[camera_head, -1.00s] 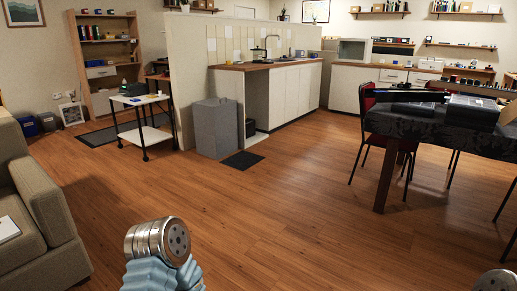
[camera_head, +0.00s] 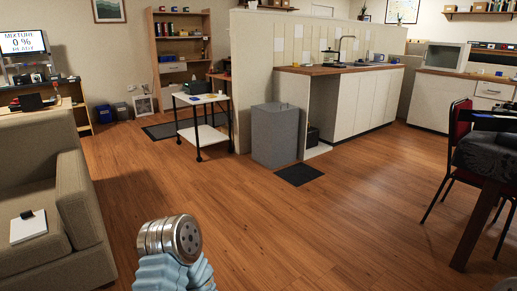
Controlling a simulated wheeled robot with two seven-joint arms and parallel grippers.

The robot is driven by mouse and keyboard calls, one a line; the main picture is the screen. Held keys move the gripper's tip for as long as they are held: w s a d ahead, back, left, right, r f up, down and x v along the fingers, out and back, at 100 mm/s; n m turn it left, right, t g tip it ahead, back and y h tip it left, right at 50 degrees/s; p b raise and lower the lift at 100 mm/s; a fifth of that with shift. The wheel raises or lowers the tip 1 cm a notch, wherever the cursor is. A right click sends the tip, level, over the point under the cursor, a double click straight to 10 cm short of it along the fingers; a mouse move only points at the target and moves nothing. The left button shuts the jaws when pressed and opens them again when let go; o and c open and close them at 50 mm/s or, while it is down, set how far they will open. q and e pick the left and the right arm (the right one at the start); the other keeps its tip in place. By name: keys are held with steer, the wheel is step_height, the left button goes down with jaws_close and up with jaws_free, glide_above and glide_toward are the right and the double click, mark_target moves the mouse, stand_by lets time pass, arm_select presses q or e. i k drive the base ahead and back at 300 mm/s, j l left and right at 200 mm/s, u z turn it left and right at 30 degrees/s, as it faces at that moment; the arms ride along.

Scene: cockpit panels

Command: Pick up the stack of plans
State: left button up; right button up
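No stack that I can clearly name as the plans shows. A white pad or small stack of paper (camera_head: 28,227) lies on the seat of the sofa at the left, with a small black object (camera_head: 27,214) on its far edge. It is too small to tell whether this is the plans. Neither of my grippers is in view. Only a metal and light-blue part of my own arm shows at the bottom, well apart from the sofa.
The beige sofa (camera_head: 82,205) fills the left side. A white wheeled cart (camera_head: 200,98), a grey bin (camera_head: 275,135) and a dark mat (camera_head: 299,174) stand ahead. A dark-covered table (camera_head: 487,155) and a red chair (camera_head: 458,125) are at the right. The wooden floor (camera_head: 330,230) between is clear.

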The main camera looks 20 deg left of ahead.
mark_target(30, 225)
steer(key=i+j+u, duration=0.15)
steer(key=i+u, duration=0.15)
steer(key=u, duration=0.15)
steer(key=i+u, duration=0.7)
steer(key=u, duration=0.2)
steer(key=i+l+u, duration=0.25)
steer(key=u, duration=0.15)
steer(key=i, duration=0.05)
